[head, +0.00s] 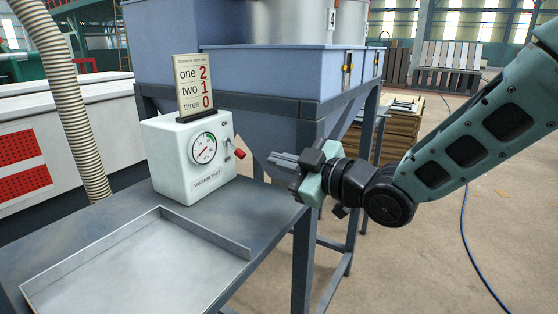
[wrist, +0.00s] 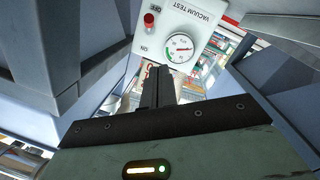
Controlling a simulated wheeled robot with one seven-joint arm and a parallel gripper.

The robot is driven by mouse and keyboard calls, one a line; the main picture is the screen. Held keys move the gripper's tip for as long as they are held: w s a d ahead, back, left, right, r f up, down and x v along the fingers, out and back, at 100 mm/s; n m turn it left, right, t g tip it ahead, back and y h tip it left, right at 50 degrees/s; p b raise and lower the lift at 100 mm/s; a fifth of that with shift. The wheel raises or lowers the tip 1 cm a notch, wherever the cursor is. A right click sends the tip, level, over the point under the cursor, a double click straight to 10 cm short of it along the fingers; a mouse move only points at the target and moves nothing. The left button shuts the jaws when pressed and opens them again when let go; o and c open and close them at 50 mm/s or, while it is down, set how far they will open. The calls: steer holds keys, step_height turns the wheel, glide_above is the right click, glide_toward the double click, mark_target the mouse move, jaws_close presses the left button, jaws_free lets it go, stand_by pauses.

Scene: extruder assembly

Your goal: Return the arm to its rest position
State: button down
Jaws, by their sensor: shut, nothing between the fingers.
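My gripper (head: 275,160) is at the right of the white vacuum test box in the head view, pointing left toward its side. Its fingers are together and empty. In the wrist view the closed fingers (wrist: 157,88) point toward the vacuum test box. My arm reaches in from the right edge of the head view. The vacuum test box (head: 175,178) stands on the grey table, with a round gauge and a red-tipped switch (head: 238,154) on its right side. It also shows in the wrist view (wrist: 200,48), turned over.
A number sign (head: 193,88) stands on the box. An empty metal tray (head: 135,265) lies at the front of the table (head: 60,232). A blue hopper (head: 270,75) on a dark frame stands behind. A ribbed hose (head: 68,100) hangs at left. Floor at right is mostly clear.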

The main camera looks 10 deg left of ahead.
steer(key=s+d+f+m+g+h+p, duration=0.2)
steer(key=s+d+h, duration=0.5)
steer(key=s+d, duration=0.5)
steer(key=s+d+f+m+g+h+p, duration=0.3)
steer(key=s+d+m+g+h, duration=0.3)
steer(key=s+d, duration=0.6)
steer(key=s+m+h+p, duration=0.1)
steer(key=s+m+h, duration=0.1)
steer(key=s+m, duration=0.1)
steer(key=shift+d+f+m, duration=0.2)
steer(key=shift+f+m, duration=0.05)
steer(key=shift+m, duration=0.05)
